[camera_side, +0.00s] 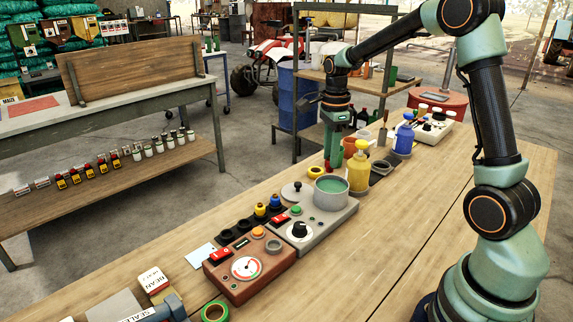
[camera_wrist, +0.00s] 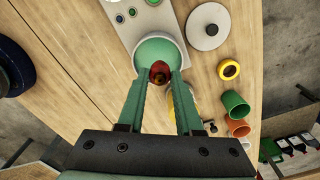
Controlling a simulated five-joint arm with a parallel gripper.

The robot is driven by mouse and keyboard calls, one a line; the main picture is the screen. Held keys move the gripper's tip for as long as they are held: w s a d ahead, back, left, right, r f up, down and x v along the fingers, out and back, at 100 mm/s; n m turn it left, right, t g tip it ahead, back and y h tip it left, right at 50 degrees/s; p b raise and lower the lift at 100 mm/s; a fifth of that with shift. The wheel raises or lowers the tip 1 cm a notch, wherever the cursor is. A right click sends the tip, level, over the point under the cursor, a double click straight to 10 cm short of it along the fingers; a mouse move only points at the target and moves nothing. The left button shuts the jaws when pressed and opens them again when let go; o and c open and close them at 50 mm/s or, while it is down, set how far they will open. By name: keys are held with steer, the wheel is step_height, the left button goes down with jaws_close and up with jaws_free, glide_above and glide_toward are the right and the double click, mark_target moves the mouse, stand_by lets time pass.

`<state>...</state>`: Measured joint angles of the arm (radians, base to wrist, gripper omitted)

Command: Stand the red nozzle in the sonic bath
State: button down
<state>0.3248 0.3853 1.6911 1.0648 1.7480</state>
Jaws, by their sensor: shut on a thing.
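The sonic bath (camera_side: 332,203) is a round grey tub of green liquid set in a grey control unit. In the wrist view its green bowl (camera_wrist: 160,48) lies just beyond my fingertips. My gripper (camera_side: 330,163) is shut on the red nozzle (camera_wrist: 158,69), which sits between the fingertips with a dark opening facing the camera. From the wrist the nozzle overlaps the near edge of the bowl. In the side view my gripper is by the bath's far rim, pointing down; the nozzle is small there and its exact height is unclear.
A grey lid (camera_side: 295,192) and a yellow ring (camera_side: 316,172) lie beside the bath. A yellow bottle (camera_side: 358,176) stands close on the right. Yellow (camera_side: 260,210) and blue (camera_side: 275,202) nozzles stand left of the unit. A red-brown box (camera_side: 248,267) is nearer the camera.

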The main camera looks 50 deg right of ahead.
steer(key=shift+s+d+f, duration=0.3)
steer(key=shift+s, duration=0.1)
steer(key=shift+f, duration=3.95)
steer(key=shift+f, duration=0.35)
steer(key=shift+c, duration=0.2)
jaws_free()
steer(key=shift+o, duration=0.2)
steer(key=shift+r, duration=4.05)
